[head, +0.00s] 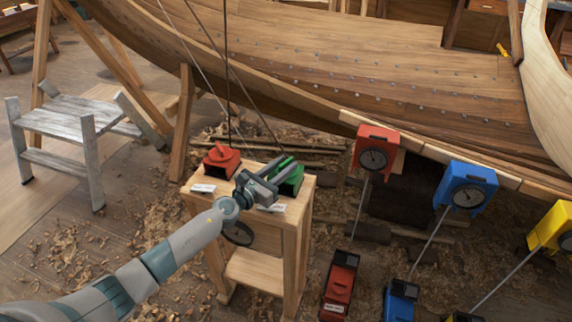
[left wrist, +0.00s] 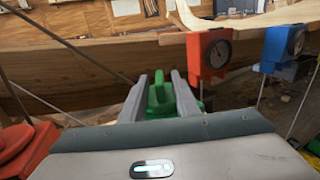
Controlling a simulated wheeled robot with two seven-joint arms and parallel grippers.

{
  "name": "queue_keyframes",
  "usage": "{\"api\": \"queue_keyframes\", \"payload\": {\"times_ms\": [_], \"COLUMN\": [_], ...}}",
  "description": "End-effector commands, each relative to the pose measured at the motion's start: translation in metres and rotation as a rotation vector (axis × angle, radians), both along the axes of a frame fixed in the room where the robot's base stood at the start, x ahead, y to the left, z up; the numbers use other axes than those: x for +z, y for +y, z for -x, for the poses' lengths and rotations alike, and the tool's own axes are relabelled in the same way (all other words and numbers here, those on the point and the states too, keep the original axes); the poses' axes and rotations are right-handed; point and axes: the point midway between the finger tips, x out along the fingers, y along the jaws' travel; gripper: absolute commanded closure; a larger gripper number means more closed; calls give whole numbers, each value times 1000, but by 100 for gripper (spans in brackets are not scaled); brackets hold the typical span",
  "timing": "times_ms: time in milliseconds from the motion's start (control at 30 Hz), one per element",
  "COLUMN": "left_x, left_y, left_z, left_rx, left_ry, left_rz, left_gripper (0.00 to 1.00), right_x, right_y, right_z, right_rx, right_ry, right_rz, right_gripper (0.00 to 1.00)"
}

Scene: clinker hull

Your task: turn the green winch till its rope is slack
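The green winch (head: 291,183) sits on the right side of a small wooden stand, partly hidden behind my left gripper (head: 273,176). In the left wrist view, the green winch (left wrist: 158,97) shows its upright knob between the two grey fingers of my left gripper (left wrist: 159,80). The fingers are open, one on each side of the knob, with a narrow gap visible. Contact cannot be told. A thin dark rope (head: 258,117) runs up and left from the green winch and looks straight. My right gripper is not in view.
A red winch (head: 222,161) sits beside the green one on the wooden stand (head: 293,222). Red (head: 376,148), blue (head: 465,186) and yellow (head: 551,228) dial gauges hang to the right. The wooden hull (head: 330,60) lies behind. A grey step stool (head: 70,121) stands left.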

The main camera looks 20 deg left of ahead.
Motion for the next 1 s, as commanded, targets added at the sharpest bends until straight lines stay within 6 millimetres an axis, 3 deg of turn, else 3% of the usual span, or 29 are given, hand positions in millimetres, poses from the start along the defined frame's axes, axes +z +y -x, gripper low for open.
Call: {"api": "queue_keyframes", "payload": {"times_ms": [233, 467, 500, 600, 633, 1000], "left_x": [0, 0, 0, 0, 0, 1], "left_y": [-5, -5, -5, -5, -5, -5], "left_z": [-12, -12, -12, -12, -12, -12], "left_rx": [1, 0, 0, 0, 0, 11], "left_ry": [-1, 0, 0, 0, 0, 1], "left_rz": [-1, -1, -1, -1, -1, 0], "left_gripper": [72, 72, 74, 98, 100, 100], "right_x": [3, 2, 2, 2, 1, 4], "right_y": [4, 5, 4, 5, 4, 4], "right_z": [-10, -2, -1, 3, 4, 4], "right_rx": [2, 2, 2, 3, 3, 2], "right_ry": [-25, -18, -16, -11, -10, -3], "right_rz": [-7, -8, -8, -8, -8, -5], "right_gripper": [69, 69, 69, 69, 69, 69]}}
